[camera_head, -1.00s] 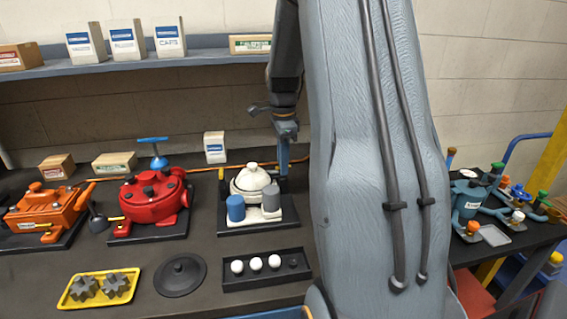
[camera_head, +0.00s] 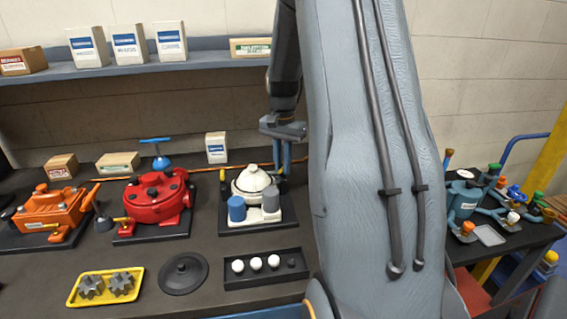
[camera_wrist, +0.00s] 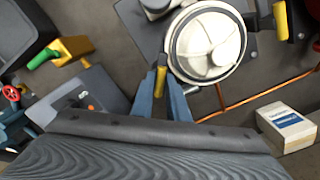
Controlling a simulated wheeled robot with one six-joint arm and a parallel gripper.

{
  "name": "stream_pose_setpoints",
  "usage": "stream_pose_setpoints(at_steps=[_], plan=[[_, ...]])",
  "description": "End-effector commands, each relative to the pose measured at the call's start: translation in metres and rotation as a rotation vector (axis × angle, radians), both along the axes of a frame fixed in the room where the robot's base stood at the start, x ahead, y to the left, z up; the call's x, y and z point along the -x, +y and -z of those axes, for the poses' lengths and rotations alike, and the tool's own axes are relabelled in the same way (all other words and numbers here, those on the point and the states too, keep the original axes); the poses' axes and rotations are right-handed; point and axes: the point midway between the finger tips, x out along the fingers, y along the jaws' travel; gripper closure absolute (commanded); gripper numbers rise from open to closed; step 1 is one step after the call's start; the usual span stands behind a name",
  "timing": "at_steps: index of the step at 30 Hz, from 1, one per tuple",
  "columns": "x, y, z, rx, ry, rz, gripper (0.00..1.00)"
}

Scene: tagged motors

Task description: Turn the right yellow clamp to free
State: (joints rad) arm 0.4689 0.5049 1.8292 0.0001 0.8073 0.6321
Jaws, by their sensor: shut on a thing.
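The white domed motor (camera_head: 254,184) stands on a black base plate, with a blue and a grey cylinder at its front. Its right yellow clamp (camera_wrist: 161,80) has a yellow handle and a dark pivot beside the dome. My gripper (camera_wrist: 162,82) is shut on this handle, its blue fingers on either side of it. In the head view my gripper (camera_head: 284,172) points down at the motor's right side, and the clamp is mostly hidden there. The left yellow clamp (camera_wrist: 280,19) sits on the dome's other side, also visible in the head view (camera_head: 222,176).
A red motor (camera_head: 156,197) and an orange motor (camera_head: 52,208) stand to the left. In front lie a yellow tray (camera_head: 76,296) with gears, a black disc (camera_head: 183,273) and a black tray (camera_head: 238,282) with white balls. A small white box (camera_head: 216,148) stands behind.

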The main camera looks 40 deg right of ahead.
Motion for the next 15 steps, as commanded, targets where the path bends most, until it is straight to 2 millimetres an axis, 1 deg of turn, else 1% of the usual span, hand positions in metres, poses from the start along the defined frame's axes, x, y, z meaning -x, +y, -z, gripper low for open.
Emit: stream_pose_setpoints(at_steps=[9,15], plan=[[0.0002,0.0004,-0.0012,-0.001,0.0,-0.295,1.0],[0.0001,0.0004,-0.0008,-0.001,0.0,-0.454,1.0]])
